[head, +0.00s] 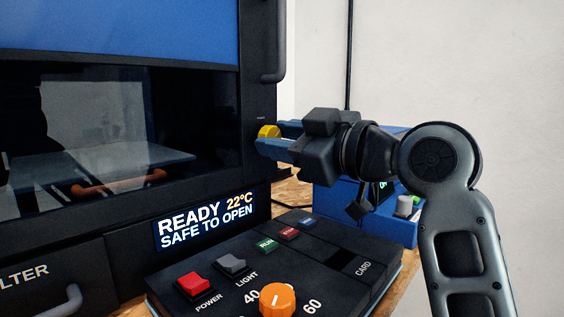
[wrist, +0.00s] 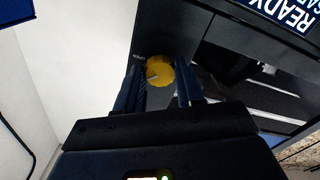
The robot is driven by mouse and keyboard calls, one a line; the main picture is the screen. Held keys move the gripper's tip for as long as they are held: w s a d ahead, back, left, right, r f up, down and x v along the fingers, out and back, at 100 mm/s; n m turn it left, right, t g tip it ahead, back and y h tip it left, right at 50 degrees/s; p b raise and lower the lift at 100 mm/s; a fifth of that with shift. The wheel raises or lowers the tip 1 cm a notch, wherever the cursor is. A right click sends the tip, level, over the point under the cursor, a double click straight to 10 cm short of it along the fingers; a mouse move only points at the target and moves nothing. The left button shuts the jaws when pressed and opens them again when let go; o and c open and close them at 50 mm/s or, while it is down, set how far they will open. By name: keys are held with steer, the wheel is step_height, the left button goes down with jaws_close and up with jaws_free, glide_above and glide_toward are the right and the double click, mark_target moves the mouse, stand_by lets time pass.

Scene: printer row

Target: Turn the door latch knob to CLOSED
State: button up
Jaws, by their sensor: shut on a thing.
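The door latch knob (head: 268,131) is yellow and sits on the right edge of the printer's dark door frame in the head view. It also shows in the wrist view (wrist: 159,70), between the fingers, with a pale pointer mark and the word OPEN printed at its upper left. A CLOSED label is not readable. My gripper (head: 272,140) reaches in from the right and is shut on the knob; its two blue fingers also flank the knob in the wrist view (wrist: 158,84). The fingers cover part of the knob's sides.
The dark printer door (head: 110,140) has a vertical handle (head: 273,40) above the knob. A display (head: 205,220) reads READY 22°C SAFE TO OPEN. Below is a control panel (head: 330,262) with an orange dial (head: 277,299) and switches. A blue box (head: 345,215) stands behind my arm.

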steer(key=shift+f+n+b, duration=0.1)
steer(key=shift+n+b, duration=4.2)
steer(key=shift+n, duration=0.7)
steer(key=o, duration=1)
steer(key=shift+o, duration=0.2)
steer(key=v, duration=0.7)
steer(key=shift+s+d, duration=0.25)
steer(key=shift+d, duration=0.05)
